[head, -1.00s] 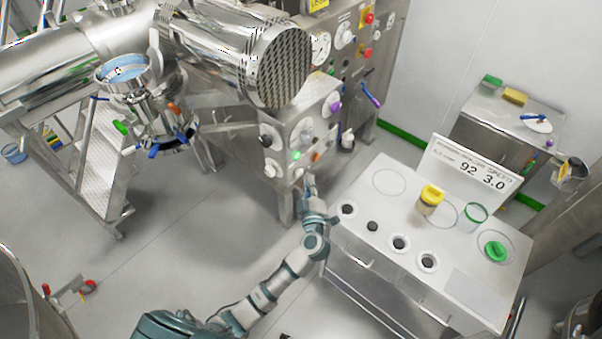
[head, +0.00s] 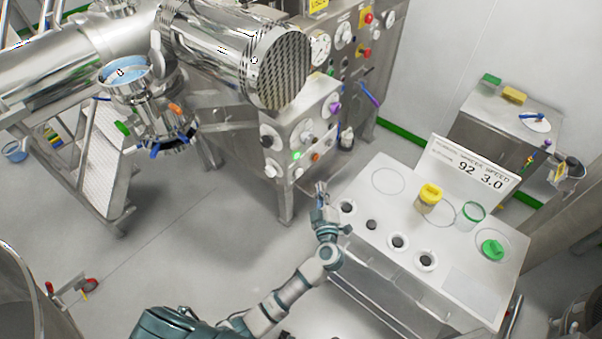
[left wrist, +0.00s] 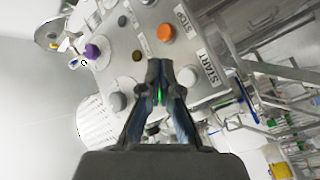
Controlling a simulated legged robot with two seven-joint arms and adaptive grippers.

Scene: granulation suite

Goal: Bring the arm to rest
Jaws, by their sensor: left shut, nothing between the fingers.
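My left gripper (head: 321,188) is shut and empty. In the head view it hangs over the floor gap between the machine's control box (head: 310,125) and the left edge of the white-topped table (head: 372,183). In the left wrist view the two fingertips (left wrist: 160,68) meet in front of the button panel (left wrist: 190,50), apart from it as far as I can tell. That panel carries an orange button (left wrist: 165,32), grey and purple knobs and the labels STOP and START. A green glow shows between the fingers. My right gripper is not in view.
A side cabinet (head: 510,112) stands at the back right.

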